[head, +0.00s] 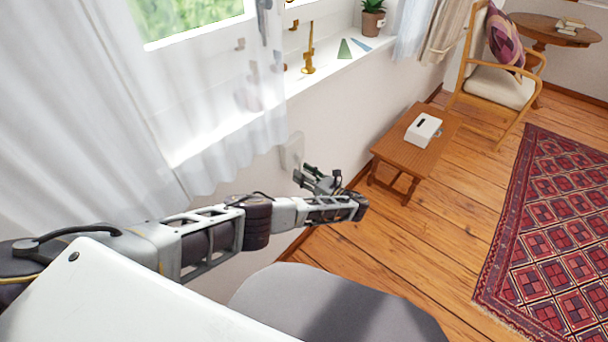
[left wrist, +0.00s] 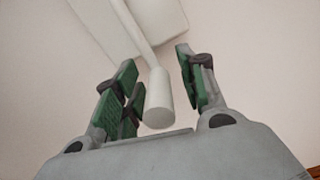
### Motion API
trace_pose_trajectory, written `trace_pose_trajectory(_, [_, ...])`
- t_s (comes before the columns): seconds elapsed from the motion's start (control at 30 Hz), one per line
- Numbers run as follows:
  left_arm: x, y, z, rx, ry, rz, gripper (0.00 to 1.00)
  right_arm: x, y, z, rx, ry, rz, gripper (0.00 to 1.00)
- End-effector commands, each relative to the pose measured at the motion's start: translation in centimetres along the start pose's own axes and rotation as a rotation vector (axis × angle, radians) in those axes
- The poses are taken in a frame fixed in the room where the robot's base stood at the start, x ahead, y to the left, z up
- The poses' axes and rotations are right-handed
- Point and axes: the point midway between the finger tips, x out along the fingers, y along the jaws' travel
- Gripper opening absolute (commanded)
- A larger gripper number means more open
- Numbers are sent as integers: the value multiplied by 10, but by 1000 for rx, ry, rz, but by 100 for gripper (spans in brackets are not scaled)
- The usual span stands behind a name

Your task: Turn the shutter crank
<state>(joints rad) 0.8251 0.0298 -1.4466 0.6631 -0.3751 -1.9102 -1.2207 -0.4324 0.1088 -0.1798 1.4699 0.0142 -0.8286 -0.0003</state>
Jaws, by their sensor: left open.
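The shutter crank shows in the left wrist view as a pale thin arm with a cylindrical grip (left wrist: 158,100) at its end, coming from a whitish wall plate (left wrist: 130,22). In the head view the plate (head: 292,152) is on the wall below the window sill, and the crank itself is hard to make out. My left gripper (head: 312,177) is beside the plate. In the left wrist view its green-padded fingers (left wrist: 155,66) are open, with the grip between them and a visible gap on the right side. Contact on the left side cannot be told. My right gripper is not in view.
A sheer curtain (head: 90,110) hangs close above my left arm. The window sill (head: 335,62) holds a brass figure (head: 309,50) and a potted plant (head: 373,18).

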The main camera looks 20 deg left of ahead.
Motion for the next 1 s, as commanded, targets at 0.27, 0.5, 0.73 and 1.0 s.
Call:
trace_pose_trajectory(0.27, [1,0,0,0,0,0,41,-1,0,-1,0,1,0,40])
trace_pose_trajectory(0.5, [1,0,0,0,0,0,15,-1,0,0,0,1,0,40])
trace_pose_trajectory(0.73, [1,0,0,1,0,0,0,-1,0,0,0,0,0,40])
trace_pose_trajectory(1.0, [0,0,0,-4,1,-1,0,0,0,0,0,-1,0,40])
